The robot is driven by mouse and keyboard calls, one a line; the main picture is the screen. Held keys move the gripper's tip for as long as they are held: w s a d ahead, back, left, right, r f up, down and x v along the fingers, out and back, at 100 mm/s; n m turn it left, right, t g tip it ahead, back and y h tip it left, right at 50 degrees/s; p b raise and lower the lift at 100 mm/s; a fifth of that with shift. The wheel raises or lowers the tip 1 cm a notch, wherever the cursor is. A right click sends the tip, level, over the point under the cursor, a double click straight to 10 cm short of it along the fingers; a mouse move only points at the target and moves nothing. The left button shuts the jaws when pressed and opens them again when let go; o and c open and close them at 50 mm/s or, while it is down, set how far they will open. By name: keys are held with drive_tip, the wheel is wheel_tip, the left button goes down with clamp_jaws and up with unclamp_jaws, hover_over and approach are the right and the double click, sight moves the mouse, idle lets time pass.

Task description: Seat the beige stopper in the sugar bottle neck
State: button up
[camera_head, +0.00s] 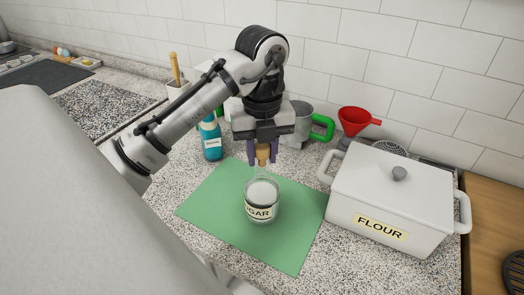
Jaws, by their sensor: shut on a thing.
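The sugar bottle (262,208), clear with white contents and a label partly reading "SUGAR", stands upright on a green mat (215,210). My gripper (262,157) is directly above the bottle, pointing down. It is shut on the beige stopper (263,153), which sits upright between the dark fingers. The stopper's lower end is at or just above the bottle's neck (262,173). I cannot tell whether it touches the neck or has entered it.
A white flour box (385,195) with a lid and handles stands close on the right. A blue bottle (211,140) is at the left. The mat's left part is clear.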

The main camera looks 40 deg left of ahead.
sight(262, 165)
drive_tip(key=shift+f+b, duration=0.7)
drive_tip(key=shift+f, duration=1.15)
drive_tip(key=o, duration=1)
drive_tip(key=shift+r, duration=0.1)
wheel_tip(262, 165, up, 14)
drive_tip(key=shift+f, duration=0.1)
